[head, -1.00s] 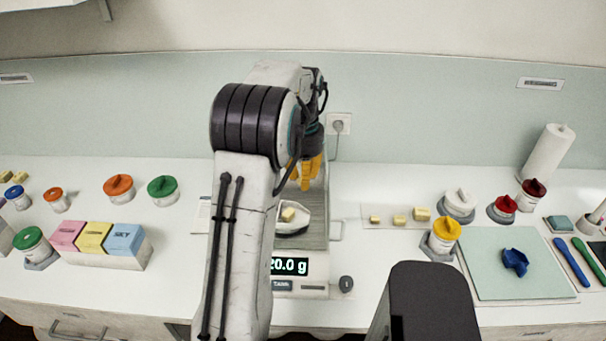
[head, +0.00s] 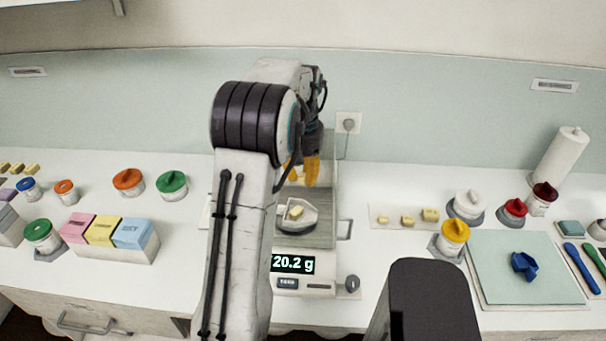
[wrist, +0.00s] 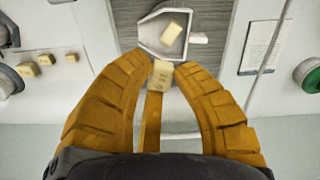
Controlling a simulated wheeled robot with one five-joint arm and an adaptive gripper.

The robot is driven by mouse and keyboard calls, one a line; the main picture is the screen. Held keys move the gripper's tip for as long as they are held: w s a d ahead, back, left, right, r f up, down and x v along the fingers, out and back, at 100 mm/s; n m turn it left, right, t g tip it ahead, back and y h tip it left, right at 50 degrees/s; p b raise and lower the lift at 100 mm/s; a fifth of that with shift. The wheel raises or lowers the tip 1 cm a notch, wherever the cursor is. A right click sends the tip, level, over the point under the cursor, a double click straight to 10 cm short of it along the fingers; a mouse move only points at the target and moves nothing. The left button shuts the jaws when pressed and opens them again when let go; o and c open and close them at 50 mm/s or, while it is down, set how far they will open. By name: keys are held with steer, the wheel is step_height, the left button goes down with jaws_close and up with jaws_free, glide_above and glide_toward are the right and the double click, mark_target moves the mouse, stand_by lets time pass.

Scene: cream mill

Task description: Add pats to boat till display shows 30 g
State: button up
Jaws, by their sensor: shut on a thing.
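The white weighing boat (head: 307,222) sits on the scale pan (head: 318,238), with one pale yellow pat (head: 296,212) inside. The boat shows at the top of the wrist view (wrist: 150,34), with the pat in it (wrist: 172,32). The scale display (head: 293,264) reads 20.2 g. My gripper (wrist: 161,66) is shut on another pat (wrist: 162,78), held at the near edge of the boat in the wrist view. I cannot tell how high it is. In the head view my arm partly hides my gripper (head: 305,171). Three more pats (head: 408,221) of differing size lie on a card right of the scale.
Lidded jars, including a yellow-lidded one (head: 454,237), stand right of the card. A pale green mat (head: 500,272) holds a blue object (head: 524,266). Pink, yellow and blue boxes (head: 103,231) stand left.

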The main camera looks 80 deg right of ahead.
steer(key=shift+f, duration=0.15)
steer(key=b, duration=0.9)
glide_toward(303, 217)
steer(key=f, duration=0.5)
steer(key=shift+d+f, duration=0.2)
steer(key=shift+d, duration=0.1)
steer(key=shift+f, duration=0.65)
steer(key=shift+c, duration=0.5)
steer(key=shift+a+f+b, duration=0.2)
steer(key=shift+f+b, duration=0.3)
steer(key=shift+c, duration=0.6)
steer(key=o, duration=1.1)
steer(key=shift+r, duration=0.1)
